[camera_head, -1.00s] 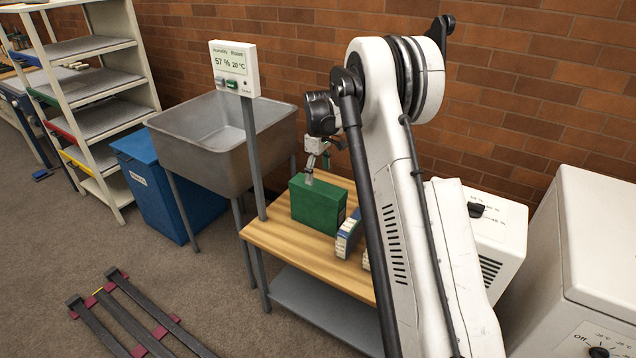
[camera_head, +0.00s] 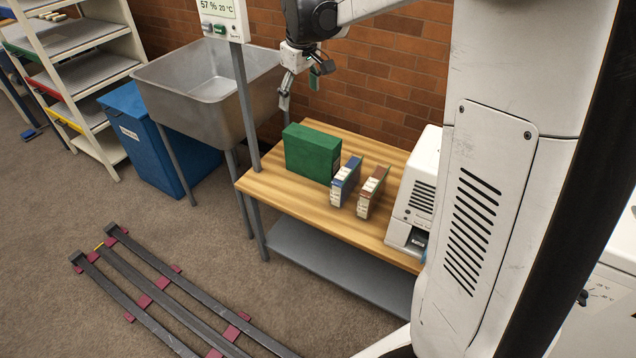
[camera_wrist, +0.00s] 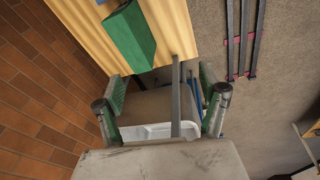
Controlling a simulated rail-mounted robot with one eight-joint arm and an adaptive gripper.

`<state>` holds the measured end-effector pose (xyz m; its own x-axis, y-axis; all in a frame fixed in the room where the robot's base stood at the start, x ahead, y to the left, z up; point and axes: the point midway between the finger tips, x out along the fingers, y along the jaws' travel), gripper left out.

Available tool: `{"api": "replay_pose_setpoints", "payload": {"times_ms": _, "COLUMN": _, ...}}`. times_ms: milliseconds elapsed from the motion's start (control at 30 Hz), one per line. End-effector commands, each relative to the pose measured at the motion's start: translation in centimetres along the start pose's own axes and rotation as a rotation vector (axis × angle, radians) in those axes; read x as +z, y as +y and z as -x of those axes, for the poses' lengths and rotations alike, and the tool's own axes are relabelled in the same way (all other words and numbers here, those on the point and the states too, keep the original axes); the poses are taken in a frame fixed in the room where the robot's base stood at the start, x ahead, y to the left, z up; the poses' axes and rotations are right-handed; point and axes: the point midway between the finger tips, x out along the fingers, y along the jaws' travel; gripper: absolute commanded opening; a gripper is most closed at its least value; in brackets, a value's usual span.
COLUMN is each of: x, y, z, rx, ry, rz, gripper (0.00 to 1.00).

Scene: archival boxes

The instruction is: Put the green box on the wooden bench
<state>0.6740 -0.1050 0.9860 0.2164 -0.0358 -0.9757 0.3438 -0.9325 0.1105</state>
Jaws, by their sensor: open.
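The green box (camera_head: 312,153) stands upright on the wooden bench (camera_head: 268,188), towards its left end. It also shows in the wrist view (camera_wrist: 132,40), on the bench top at the upper left. My gripper (camera_head: 299,92) is open and empty, above and behind the box and apart from it. In the wrist view my gripper (camera_wrist: 162,87) has its two green-padded fingers spread wide with nothing between them.
A blue-backed box (camera_head: 346,181) and a brown-backed box (camera_head: 372,192) stand right of the green box. A white machine (camera_head: 417,190) sits at the bench's right end. A metal sink (camera_head: 205,120) and a humidity display post (camera_head: 243,100) stand at the left.

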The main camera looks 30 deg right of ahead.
Motion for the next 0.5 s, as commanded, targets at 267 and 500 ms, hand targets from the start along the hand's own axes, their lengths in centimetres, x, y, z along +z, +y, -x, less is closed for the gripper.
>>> {"api": "replay_pose_setpoints", "payload": {"times_ms": 267, "x": 4.9, "y": -5.4, "z": 5.2, "rx": 0.032, "ry": 0.087, "rz": -0.083, "gripper": 0.74}}
{"api": "replay_pose_setpoints", "payload": {"times_ms": 500, "x": 9.8, "y": -9.8, "z": 7.9, "rx": 0.049, "ry": 0.167, "rz": -0.158, "gripper": 0.74}}
